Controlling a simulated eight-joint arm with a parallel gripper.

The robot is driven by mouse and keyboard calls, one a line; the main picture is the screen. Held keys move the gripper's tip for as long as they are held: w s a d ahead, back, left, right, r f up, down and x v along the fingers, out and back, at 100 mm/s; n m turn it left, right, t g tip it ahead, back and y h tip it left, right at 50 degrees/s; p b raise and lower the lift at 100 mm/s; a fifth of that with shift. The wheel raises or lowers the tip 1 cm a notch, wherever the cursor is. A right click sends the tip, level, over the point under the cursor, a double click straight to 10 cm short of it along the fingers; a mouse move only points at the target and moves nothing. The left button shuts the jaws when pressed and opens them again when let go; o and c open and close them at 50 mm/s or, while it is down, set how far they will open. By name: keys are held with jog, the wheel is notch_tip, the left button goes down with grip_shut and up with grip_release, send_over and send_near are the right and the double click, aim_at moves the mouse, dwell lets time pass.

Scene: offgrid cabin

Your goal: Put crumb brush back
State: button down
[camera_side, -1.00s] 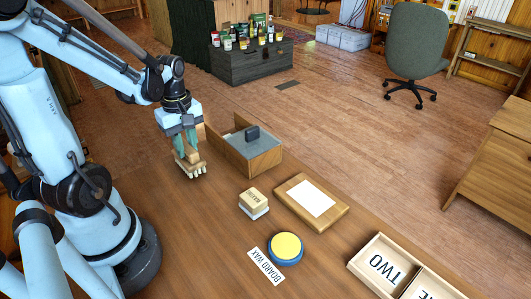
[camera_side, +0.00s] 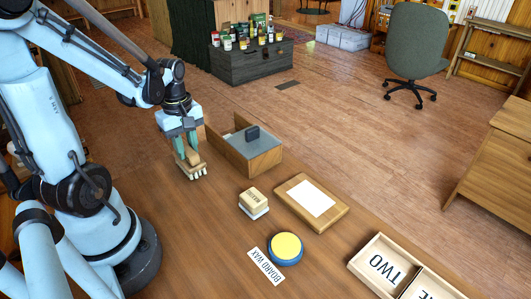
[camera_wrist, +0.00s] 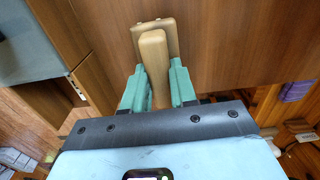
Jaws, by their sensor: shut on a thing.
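The crumb brush (camera_side: 192,164) has a light wooden body and pale bristle tufts along its lower edge. My gripper (camera_side: 187,147) is shut on it, with green fingers on both sides of its handle. I cannot tell whether the bristles touch the table.
On the table (camera_side: 190,230) are a small labelled brush-like block (camera_side: 254,201), a wooden board with a white card (camera_side: 311,198), a blue-and-yellow tin (camera_side: 286,248), a BOARD WAX label (camera_side: 266,266) and a divided tray (camera_side: 366,263). The table's front left is clear.

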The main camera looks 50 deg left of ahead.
jog(key=shift+f, duration=0.1)
jog(key=c, duration=0.8)
grip_release()
notch_tip(320, 180, up, 12)
jog(key=w+d+m+t, duration=0.2)
jog(key=d+m, duration=0.3)
jog(key=m, duration=0.1)
jog(key=w+d+f+m+t, duration=0.1)
jog(key=w+d+m+t, duration=0.1)
jog(key=d+m, duration=0.3)
jog(key=w+d+f+m+t, duration=0.1)
jog(key=d+m+t, duration=0.2)
jog(key=d+m, duration=0.2)
jog(key=shift+w+d+f+m, duration=0.1)
jog(key=shift+w+d+m, duration=0.1)
jog(key=shift+m, duration=0.35)
jog(key=shift+w+d+f+m, duration=0.1)
jog(key=shift+w+m, duration=0.1)
jog(key=shift+m, duration=0.35)
